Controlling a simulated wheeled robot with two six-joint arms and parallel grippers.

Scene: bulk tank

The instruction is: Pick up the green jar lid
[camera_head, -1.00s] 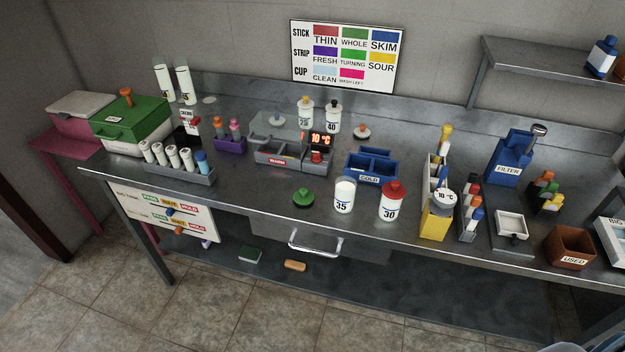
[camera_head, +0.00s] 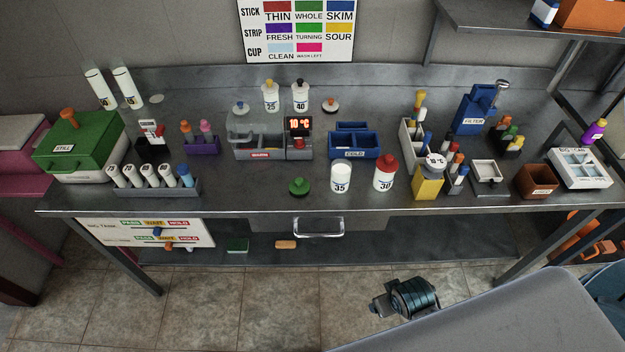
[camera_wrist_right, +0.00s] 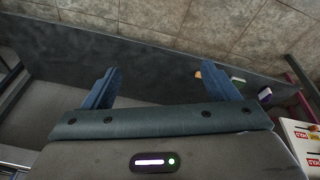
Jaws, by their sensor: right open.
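The green jar lid (camera_head: 299,186) lies on the steel bench near its front edge, left of the open white jar marked 35 (camera_head: 340,177). It has a round green knob on top. My right gripper shows in the right wrist view (camera_wrist_right: 168,88), with its two blue fingers spread apart and nothing between them. It faces the lower shelf and the tiled floor, away from the lid. The lid is not visible in the right wrist view. My left gripper is not in view.
A red-capped jar marked 30 (camera_head: 386,173) stands right of jar 35. A blue COLD bin (camera_head: 354,146) and a grey WARM rack (camera_head: 260,145) stand behind the lid. A drawer handle (camera_head: 318,228) juts out below the bench edge. Bench space left of the lid is clear.

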